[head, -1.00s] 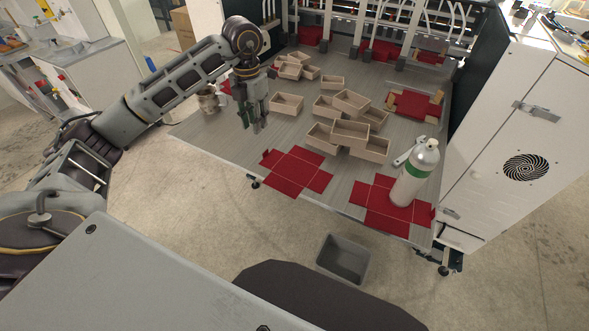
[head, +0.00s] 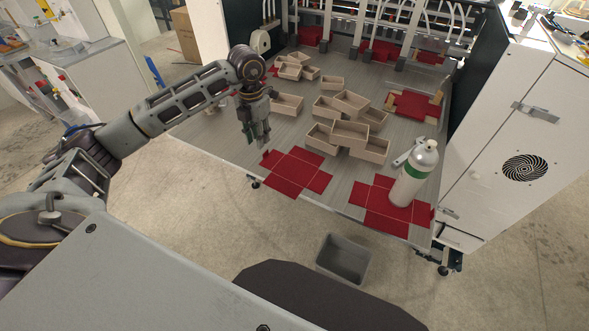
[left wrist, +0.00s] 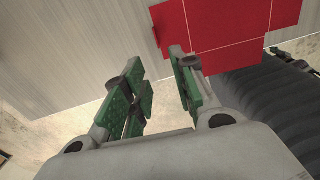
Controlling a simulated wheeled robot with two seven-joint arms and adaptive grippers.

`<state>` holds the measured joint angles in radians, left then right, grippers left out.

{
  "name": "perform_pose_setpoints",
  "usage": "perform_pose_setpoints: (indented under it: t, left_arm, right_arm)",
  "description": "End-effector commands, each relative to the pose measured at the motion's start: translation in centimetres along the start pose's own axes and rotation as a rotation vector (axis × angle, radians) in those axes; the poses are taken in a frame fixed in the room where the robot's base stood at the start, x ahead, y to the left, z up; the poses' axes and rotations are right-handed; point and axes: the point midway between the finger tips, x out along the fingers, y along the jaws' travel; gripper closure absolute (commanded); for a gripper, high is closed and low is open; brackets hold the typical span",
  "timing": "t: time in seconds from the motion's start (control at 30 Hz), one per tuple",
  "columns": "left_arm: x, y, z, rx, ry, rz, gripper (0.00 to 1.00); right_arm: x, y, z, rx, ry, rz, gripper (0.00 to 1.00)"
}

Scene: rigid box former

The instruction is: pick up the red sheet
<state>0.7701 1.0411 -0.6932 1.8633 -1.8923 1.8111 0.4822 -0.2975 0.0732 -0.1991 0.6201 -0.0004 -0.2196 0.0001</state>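A flat red sheet (head: 298,172), cross-shaped with crease lines, lies at the front edge of the grey table, left of centre. It also shows at the top of the left wrist view (left wrist: 235,25). My left gripper (head: 257,143) is open and empty, pointing down just left of and behind this sheet in the head view. In the left wrist view its green-padded fingers (left wrist: 156,58) stand apart, with the sheet beyond the right finger. Another red sheet (head: 378,211) lies front right, partly under a cylinder. My right gripper is not in view.
A grey-white gas cylinder with a green band (head: 414,175) stands on the front right sheet. Several beige open boxes (head: 350,130) cluster behind the sheets. Another red sheet (head: 415,103) lies farther back. A grey bin (head: 343,259) is on the floor in front of the table (head: 340,188).

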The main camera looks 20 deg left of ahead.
Motion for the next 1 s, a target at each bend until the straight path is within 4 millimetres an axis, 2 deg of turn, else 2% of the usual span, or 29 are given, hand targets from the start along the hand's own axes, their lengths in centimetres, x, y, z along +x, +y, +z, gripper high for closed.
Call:
perform_pose_setpoints:
  t: [0.2, 0.73, 1.0]
  left_arm:
    - [2.3, 0.0, 0.0, 0.001, 0.002, 0.000, 0.73]
    - [3.0, -0.1, 0.1, 0.001, 0.001, 0.000, 0.73]
    - [5.1, -0.1, 0.9, -0.001, 0.002, -0.001, 0.73]
  right_arm:
    - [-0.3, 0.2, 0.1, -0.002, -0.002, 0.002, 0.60]
    - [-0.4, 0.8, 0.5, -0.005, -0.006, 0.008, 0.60]
    - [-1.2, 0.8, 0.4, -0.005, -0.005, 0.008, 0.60]
